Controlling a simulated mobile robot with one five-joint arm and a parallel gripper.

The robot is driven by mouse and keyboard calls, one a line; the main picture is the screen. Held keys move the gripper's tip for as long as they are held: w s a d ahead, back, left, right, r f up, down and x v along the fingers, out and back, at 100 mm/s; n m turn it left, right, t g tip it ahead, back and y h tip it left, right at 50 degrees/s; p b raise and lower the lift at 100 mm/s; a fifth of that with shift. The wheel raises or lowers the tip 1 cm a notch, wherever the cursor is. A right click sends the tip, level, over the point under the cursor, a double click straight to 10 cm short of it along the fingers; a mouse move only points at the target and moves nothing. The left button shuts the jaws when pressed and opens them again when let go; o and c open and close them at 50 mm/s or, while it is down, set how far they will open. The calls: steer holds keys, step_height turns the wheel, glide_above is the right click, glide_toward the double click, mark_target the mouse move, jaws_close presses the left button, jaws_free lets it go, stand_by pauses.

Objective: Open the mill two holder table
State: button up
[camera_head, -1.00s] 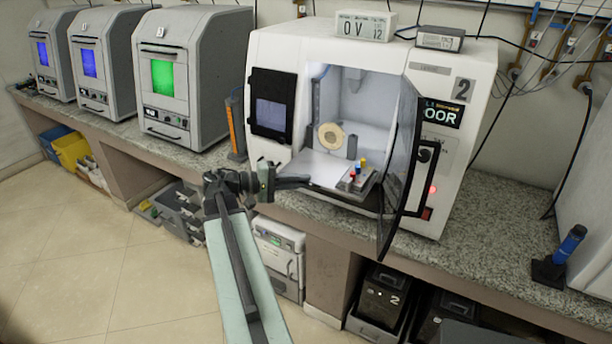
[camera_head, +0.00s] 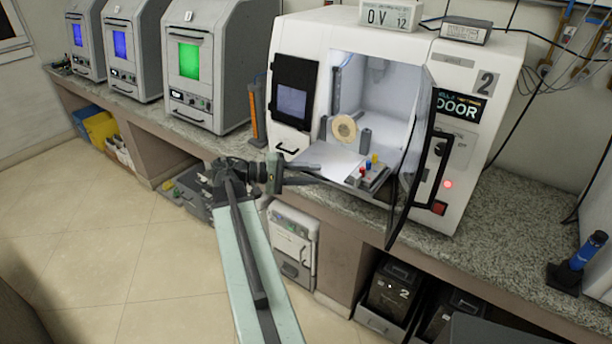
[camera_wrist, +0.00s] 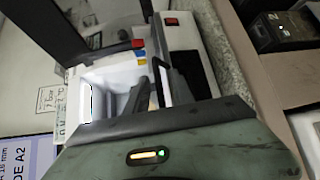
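The mill marked 2 (camera_head: 465,150) stands on the counter with its glass door (camera_head: 412,150) swung open. Inside is the white holder table (camera_head: 318,160), with a tan round disc (camera_head: 344,128) upright between grey posts. A small grey block with red, blue and yellow knobs (camera_head: 370,168) sits at its front right; the knobs also show in the wrist view (camera_wrist: 139,54). My gripper (camera_head: 316,175) is at the front left edge of the mill opening, its two fingers apart and nothing seen between them. The fingers show dark in the wrist view (camera_wrist: 150,92). Contact with the table cannot be told.
Several grey machines with lit screens (camera_head: 205,65) line the counter at left. An orange upright tool (camera_head: 257,115) stands beside the mill. The open door projects to the right of my gripper. A blue-handled tool (camera_head: 580,262) stands at far right. The tiled floor (camera_head: 110,230) is clear.

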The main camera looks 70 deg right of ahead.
steer(key=shift+w, duration=0.1)
steer(key=shift+w, duration=0.2)
steer(key=p+v, duration=0.1)
steer(key=v, duration=0.6)
steer(key=shift+a, duration=0.2)
steer(key=shift+w, duration=0.1)
